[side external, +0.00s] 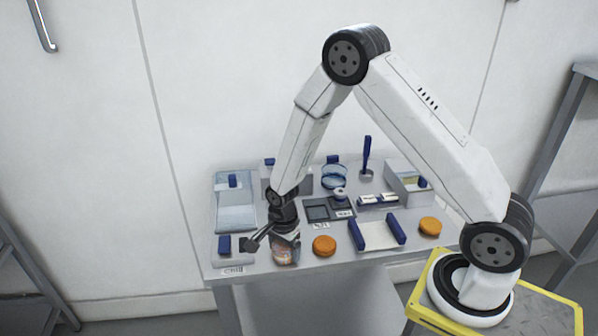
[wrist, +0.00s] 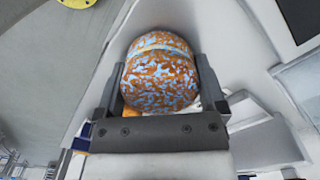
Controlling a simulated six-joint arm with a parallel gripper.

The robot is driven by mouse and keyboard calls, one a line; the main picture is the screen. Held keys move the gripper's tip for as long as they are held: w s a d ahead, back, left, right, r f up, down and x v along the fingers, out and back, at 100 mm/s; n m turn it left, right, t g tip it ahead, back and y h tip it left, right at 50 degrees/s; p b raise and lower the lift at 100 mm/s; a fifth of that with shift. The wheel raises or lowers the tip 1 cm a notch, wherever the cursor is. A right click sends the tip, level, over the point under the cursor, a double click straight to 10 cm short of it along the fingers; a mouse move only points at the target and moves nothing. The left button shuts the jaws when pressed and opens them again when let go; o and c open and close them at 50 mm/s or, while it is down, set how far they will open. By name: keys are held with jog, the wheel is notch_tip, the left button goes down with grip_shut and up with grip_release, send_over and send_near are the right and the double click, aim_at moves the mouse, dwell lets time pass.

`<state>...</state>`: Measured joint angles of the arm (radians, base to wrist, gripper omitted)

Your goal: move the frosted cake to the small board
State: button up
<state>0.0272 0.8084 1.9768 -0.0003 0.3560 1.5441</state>
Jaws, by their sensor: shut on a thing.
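The frosted cake (wrist: 160,78) is a round thing with mottled orange and pale blue frosting. My gripper (wrist: 158,70) is shut on it, one finger on each side. In the side external view my gripper (side external: 284,236) points down at the table's front, left of centre, and the cake (side external: 286,254) shows beneath it, partly covered by the fingers. I cannot tell whether it touches the table. A pale flat panel (side external: 376,236) between two blue bars lies to the right; I cannot tell for sure whether it is the small board.
One plain orange round (side external: 324,246) stands just right of my gripper, another (side external: 430,226) farther right. Behind are a dark-welled tray (side external: 328,209), a blue glass dish (side external: 334,177) and an upright blue-handled tool (side external: 367,155). A pale blue tray (side external: 235,205) lies left.

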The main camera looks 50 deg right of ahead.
jog(key=shift+r, duration=0.15)
jog(key=shift+r, duration=0.7)
jog(key=s+r, duration=1.1)
jog(key=s, duration=0.3)
jog(key=shift+a+r, duration=0.15)
jog(key=shift+r, duration=0.05)
dwell(0.3)
